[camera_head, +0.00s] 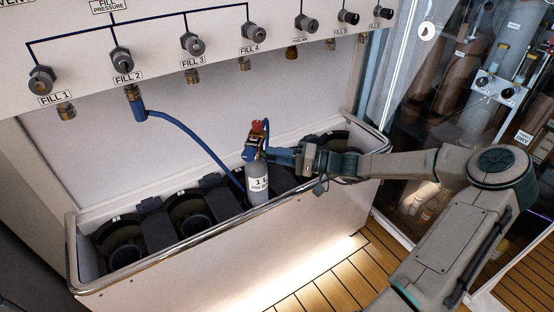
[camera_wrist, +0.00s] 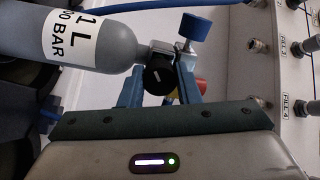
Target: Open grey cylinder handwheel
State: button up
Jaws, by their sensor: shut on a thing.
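The grey cylinder (camera_head: 258,183) stands upright in the trough, its white label facing out; it lies sideways across the left of the wrist view (camera_wrist: 95,42). Its black handwheel (camera_wrist: 159,74) with a white mark sits at the valve, between the blue fingers of my gripper (camera_wrist: 161,84). My gripper (camera_head: 274,154) reaches in from the right at the cylinder's neck and is shut on the handwheel. A blue knob (camera_wrist: 193,27) sits beside the valve. A red part (camera_head: 258,126) tops the valve in the head view. The handwheel is hidden there.
A blue hose (camera_head: 190,132) runs from the FILL 2 outlet down toward the cylinder. The fill panel (camera_head: 270,12) with several knobs is above. The trough (camera_head: 200,250) has round holders left and right of the cylinder. A glass cabinet (camera_head: 400,150) stands at right.

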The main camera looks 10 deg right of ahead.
jog(key=shift+f+n+b, duration=0.1)
jog(key=shift+n+b, duration=4.3)
jog(key=shift+n, duration=2)
jog(key=shift+w, duration=0.1)
jog(key=o, duration=1)
jog(key=shift+c, duration=0.2)
jog(key=p+v, duration=0.3)
jog(key=v, duration=1.1)
jog(key=shift+r, duration=0.3)
